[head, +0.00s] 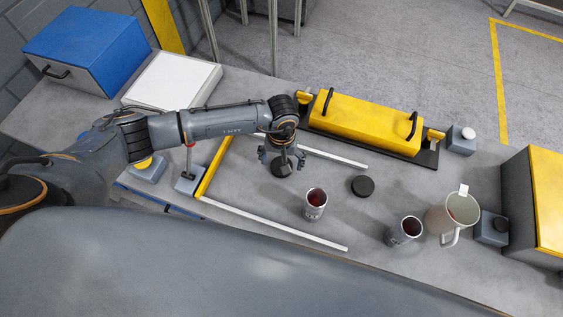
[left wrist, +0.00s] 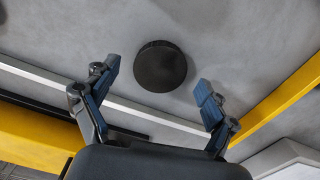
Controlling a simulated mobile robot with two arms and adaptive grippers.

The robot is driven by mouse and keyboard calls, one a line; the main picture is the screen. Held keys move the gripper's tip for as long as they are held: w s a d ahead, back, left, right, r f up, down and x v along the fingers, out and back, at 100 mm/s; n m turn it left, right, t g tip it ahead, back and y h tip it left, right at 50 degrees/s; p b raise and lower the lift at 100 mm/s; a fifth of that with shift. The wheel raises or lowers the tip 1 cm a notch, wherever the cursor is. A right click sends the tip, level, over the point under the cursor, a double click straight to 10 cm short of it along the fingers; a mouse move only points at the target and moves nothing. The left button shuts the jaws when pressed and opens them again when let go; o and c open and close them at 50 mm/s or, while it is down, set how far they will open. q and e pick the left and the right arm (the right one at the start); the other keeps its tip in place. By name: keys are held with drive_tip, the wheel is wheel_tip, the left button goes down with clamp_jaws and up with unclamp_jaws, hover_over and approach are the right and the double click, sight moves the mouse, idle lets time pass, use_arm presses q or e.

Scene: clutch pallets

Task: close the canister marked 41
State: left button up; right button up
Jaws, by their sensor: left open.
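Two small grey canisters with open tops and dark red contents stand upright on the table: a left canister (head: 314,206) and a right canister (head: 404,232). Their markings are too small to read, so I cannot tell which is 41. A round black lid (head: 281,170) lies on the table under my left gripper (head: 281,160). In the left wrist view this lid (left wrist: 161,66) shows between and just beyond the open fingers (left wrist: 157,78), with nothing held. A second black lid (head: 363,187) lies between the canisters, farther back. My right gripper is not in view.
A beige mug (head: 447,216) stands right of the canisters, by a grey button box (head: 491,229). A yellow case (head: 365,123) with black handles lies behind. White strips (head: 275,225) and a yellow strip (head: 214,167) frame the left side. A blue box (head: 88,50) stands far left.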

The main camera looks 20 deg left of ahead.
use_arm(q)
drive_tip(key=shift+f, duration=0.5)
drive_tip(key=c, duration=1)
drive_tip(key=shift+r, duration=0.15)
